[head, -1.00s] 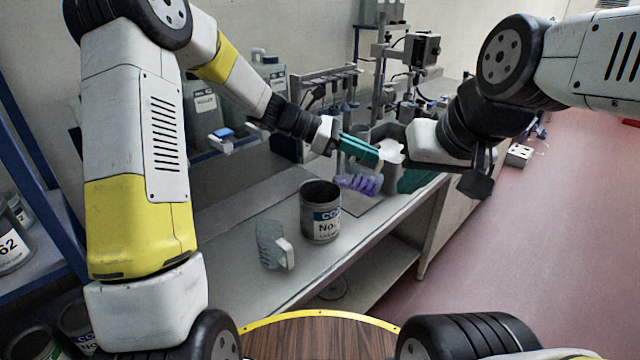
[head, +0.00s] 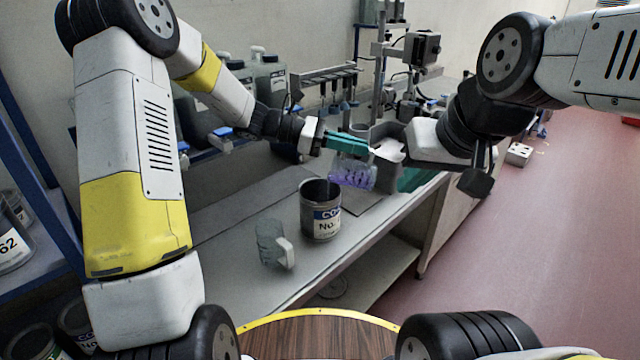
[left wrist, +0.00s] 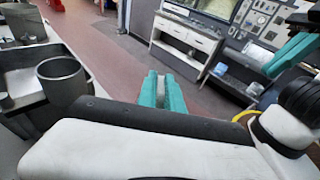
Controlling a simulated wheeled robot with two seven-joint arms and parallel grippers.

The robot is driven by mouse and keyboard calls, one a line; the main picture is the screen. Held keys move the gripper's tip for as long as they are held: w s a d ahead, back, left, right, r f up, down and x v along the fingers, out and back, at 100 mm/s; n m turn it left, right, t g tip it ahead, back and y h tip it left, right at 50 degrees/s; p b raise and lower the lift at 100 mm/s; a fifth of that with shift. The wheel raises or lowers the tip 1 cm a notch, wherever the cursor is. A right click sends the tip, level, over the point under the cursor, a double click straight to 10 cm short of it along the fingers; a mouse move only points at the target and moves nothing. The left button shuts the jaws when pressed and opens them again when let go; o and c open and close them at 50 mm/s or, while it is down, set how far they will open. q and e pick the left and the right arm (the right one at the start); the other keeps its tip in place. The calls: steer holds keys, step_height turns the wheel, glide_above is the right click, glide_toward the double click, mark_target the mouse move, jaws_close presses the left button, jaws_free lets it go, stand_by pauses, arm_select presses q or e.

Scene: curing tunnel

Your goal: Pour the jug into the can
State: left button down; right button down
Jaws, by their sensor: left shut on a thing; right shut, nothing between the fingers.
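My left gripper (head: 352,147) is shut on a clear jug with purple contents (head: 352,174). The jug's body hangs below the teal fingers; its exact tilt is hard to tell. In the left wrist view, a pale piece shows between the fingers (left wrist: 162,92). The open can (head: 321,215), dark grey with a blue and white label, stands upright on the bench, below and left of the held jug. The jug appears just beyond the can's rim; I see no clear stream. My right gripper (head: 413,181) is shut and empty, right of the jug, partly hidden by its wrist.
A second clear jug (head: 270,243) with a white handle stands on the bench (head: 225,262) left of the can. Grey containers and a rack (head: 325,72) stand behind. The bench's front edge runs close right of the can.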

arm_select(q)
steer(key=shift+a+r, duration=0.1)
steer(key=shift+a, duration=0.2)
steer(key=shift+a+h+p, duration=0.2)
steer(key=shift+h+p, duration=0.1)
steer(key=shift+r, duration=0.1)
steer(key=shift+w+a+r+h+p, duration=0.1)
steer(key=shift+a+r+h+p, duration=0.1)
steer(key=shift+a+h, duration=0.35)
steer(key=shift+w+a+r+h+p, duration=0.1)
steer(key=shift+a+r+h+p, duration=0.1)
steer(key=shift+a+h, duration=0.3)
stand_by(0.4)
steer(key=shift+a+r+h, duration=0.25)
steer(key=shift+a+h, duration=0.8)
steer(key=shift+a, duration=0.05)
stand_by(0.5)
steer(key=shift+a+p, duration=0.1)
steer(key=shift+p, duration=0.2)
steer(key=a+h, duration=0.4)
steer(key=a+g+h, duration=0.1)
steer(key=shift+w+a+f+h, duration=0.25)
steer(key=shift+a+f+h, duration=0.15)
